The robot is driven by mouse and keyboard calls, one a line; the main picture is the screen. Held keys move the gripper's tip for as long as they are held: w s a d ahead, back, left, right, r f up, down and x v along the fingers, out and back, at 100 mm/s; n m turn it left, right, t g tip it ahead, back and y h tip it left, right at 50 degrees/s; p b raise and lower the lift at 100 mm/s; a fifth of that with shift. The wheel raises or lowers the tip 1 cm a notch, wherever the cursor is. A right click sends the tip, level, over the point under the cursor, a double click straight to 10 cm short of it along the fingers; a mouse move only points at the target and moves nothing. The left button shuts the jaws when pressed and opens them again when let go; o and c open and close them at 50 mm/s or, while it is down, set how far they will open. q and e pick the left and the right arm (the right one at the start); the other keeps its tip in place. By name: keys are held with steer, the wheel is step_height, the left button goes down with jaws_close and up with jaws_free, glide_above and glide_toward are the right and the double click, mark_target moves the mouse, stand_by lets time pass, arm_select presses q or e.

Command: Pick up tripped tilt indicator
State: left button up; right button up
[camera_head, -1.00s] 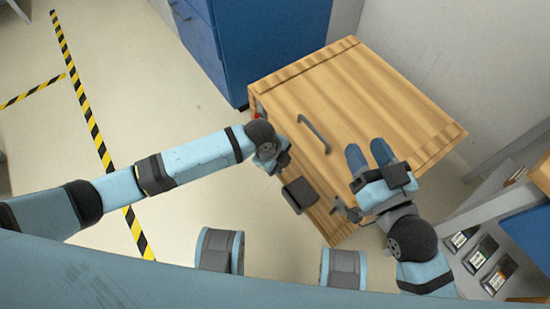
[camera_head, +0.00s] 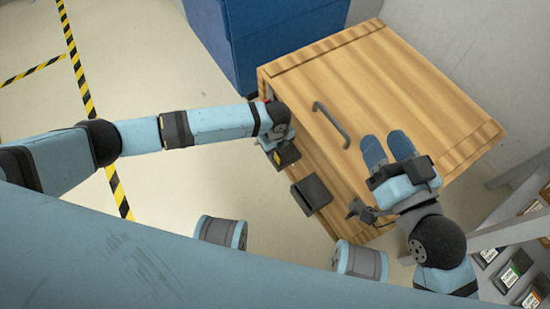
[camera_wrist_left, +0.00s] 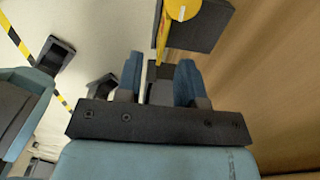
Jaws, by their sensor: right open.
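A dark plate with a round yellow disc and a yellow strip, which looks like a tilt indicator (camera_wrist_left: 181,13), shows at the top of the left wrist view. It also shows small as a dark piece with yellow in the head view (camera_head: 286,155), at the crate's near left side. I cannot read whether it is tripped. My left gripper (camera_wrist_left: 158,78) is open, its blue fingers apart just below the plate; the strip reaches toward the gap. Contact is unclear. In the head view my wrist hides these fingers. My right gripper (camera_head: 388,149) is open and empty above the crate lid.
The wooden crate (camera_head: 420,105) has a dark handle (camera_head: 331,125) on its lid. A second dark box (camera_head: 312,193) sits at its near side. A blue cabinet (camera_head: 270,40) stands behind, shelves with small devices (camera_head: 515,268) at lower right. Floor at left is clear.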

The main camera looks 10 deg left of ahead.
mark_target(276, 154)
arm_select(q)
step_height(276, 154, down, 4)
steer(key=b, duration=0.2)
steer(key=shift+w+b, duration=0.1)
steer(key=shift+b, duration=0.25)
steer(key=shift+f, duration=0.6)
arm_select(e)
steer(key=f+g, duration=0.1)
steer(key=f, duration=0.2)
steer(key=shift+w+f+n, duration=0.2)
steer(key=shift+n, duration=0.2)
arm_select(q)
steer(key=shift+c, duration=0.2)
jaws_close()
